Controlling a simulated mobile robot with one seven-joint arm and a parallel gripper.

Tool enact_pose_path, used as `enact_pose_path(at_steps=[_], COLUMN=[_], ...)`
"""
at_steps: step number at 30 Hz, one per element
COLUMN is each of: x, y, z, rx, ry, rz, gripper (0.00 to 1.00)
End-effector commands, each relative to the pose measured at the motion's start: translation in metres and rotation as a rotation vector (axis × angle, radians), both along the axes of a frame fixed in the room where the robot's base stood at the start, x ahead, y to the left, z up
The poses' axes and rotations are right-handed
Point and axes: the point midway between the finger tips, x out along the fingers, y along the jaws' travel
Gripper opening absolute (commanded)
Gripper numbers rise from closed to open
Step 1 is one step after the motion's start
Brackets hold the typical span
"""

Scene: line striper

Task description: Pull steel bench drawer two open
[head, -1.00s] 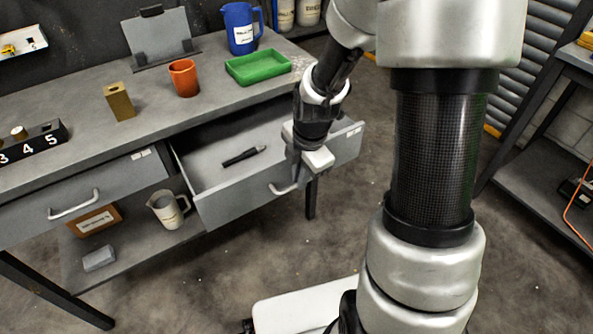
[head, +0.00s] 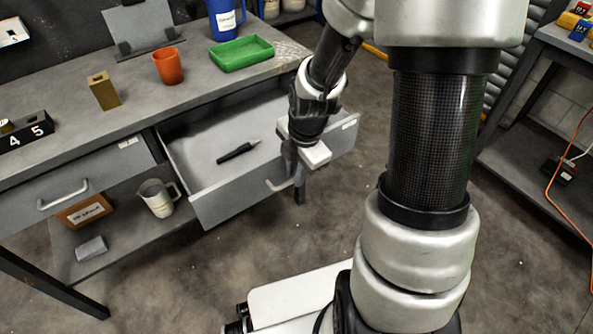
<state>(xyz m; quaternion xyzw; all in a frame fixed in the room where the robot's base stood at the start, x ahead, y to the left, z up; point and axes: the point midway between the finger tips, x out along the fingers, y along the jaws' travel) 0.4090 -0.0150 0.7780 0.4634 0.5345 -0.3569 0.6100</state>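The right-hand drawer (head: 232,194) of the steel bench (head: 135,112) stands pulled well out, and a black pen-like tool (head: 237,153) lies inside it. A second drawer (head: 75,190), on the left, is shut and has a pale bar handle. My gripper (head: 290,180) is at the open drawer's front, by its bar handle (head: 279,186). The fingers are small and partly hidden by the gripper body, so I cannot tell whether they close on the handle.
On the bench top stand a brass block (head: 104,91), an orange cup (head: 168,67), a green tray (head: 242,54) and a blue jug (head: 226,18). A white jug (head: 158,197) and a box (head: 85,212) sit on the lower shelf. Floor is clear in front of the drawers.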

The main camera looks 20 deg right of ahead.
Motion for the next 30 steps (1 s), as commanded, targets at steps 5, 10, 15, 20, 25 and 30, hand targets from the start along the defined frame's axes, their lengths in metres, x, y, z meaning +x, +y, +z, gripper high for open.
enact_pose_path(at_steps=[5, 10, 15, 20, 25, 30], x=[0.0, -0.001, -0.006, -0.013, -0.02, -0.026], y=[-0.001, -0.002, -0.004, -0.006, -0.008, -0.009], z=[0.0, 0.012, 0.046, 0.086, 0.126, 0.154], rx=[-0.001, -0.001, -0.001, -0.003, -0.002, -0.002], ry=[0.0, -0.002, -0.006, -0.006, -0.005, -0.004], rz=[-0.001, -0.002, -0.005, -0.004, -0.002, -0.001], gripper=[0.17, 0.17, 0.17, 0.17, 0.17, 0.17])
